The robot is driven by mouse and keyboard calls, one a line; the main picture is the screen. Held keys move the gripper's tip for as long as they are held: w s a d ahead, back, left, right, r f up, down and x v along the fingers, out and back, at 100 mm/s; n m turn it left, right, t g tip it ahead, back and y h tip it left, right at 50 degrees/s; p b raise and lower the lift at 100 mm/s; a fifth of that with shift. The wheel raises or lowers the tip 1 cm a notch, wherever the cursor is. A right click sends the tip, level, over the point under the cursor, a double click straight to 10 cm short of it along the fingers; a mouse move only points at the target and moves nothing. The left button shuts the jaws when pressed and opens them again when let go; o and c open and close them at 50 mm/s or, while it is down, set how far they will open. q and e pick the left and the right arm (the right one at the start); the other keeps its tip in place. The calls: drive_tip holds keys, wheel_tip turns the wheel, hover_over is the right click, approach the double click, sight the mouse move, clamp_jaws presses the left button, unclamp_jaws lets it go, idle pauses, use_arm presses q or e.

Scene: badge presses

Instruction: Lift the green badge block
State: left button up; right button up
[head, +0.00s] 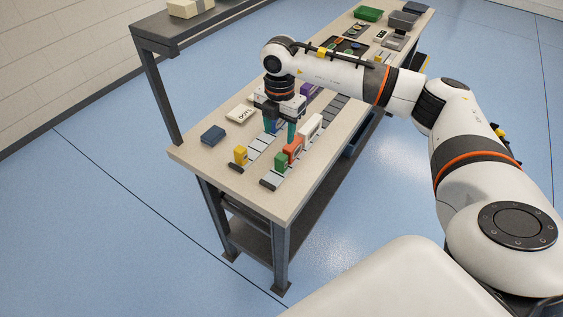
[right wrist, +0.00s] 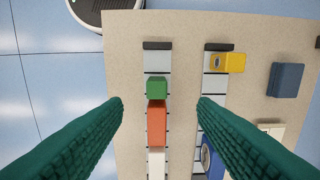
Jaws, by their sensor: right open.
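The green badge block (head: 281,161) stands near the front end of the right-hand rail on the table, and it also shows in the right wrist view (right wrist: 157,88). An orange-red block (head: 295,147) is right behind it, apparently touching or nearly so. My right gripper (head: 281,129) is open and empty above the rails, behind the green block in the head view. In the right wrist view its two green ribbed fingers (right wrist: 160,101) are spread wide, with the green and orange-red blocks seen between them. My left gripper is not in view.
A white block (head: 311,126) follows on the same rail. A yellow block (head: 240,154) stands on the parallel rail, with a blue block (right wrist: 208,156) farther along. A dark blue box (head: 213,134) and a white "DOTS" box (head: 241,114) lie left of the rails. The table's front corner is clear.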

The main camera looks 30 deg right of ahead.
sight(281, 156)
drive_tip(key=f+p, duration=0.1)
drive_tip(key=f, duration=0.5)
drive_tip(key=shift+d+p, duration=0.2)
drive_tip(key=shift+p, duration=0.2)
drive_tip(key=shift+s+f+p, duration=0.1)
drive_tip(key=shift+f+p, duration=0.3)
drive_tip(key=shift+f, duration=0.2)
wheel_tip(281, 156, down, 4)
drive_tip(key=shift+r+p, duration=0.15)
drive_tip(key=shift+p, duration=0.5)
drive_tip(key=shift+f, duration=0.4)
drive_tip(key=shift+c, duration=0.2)
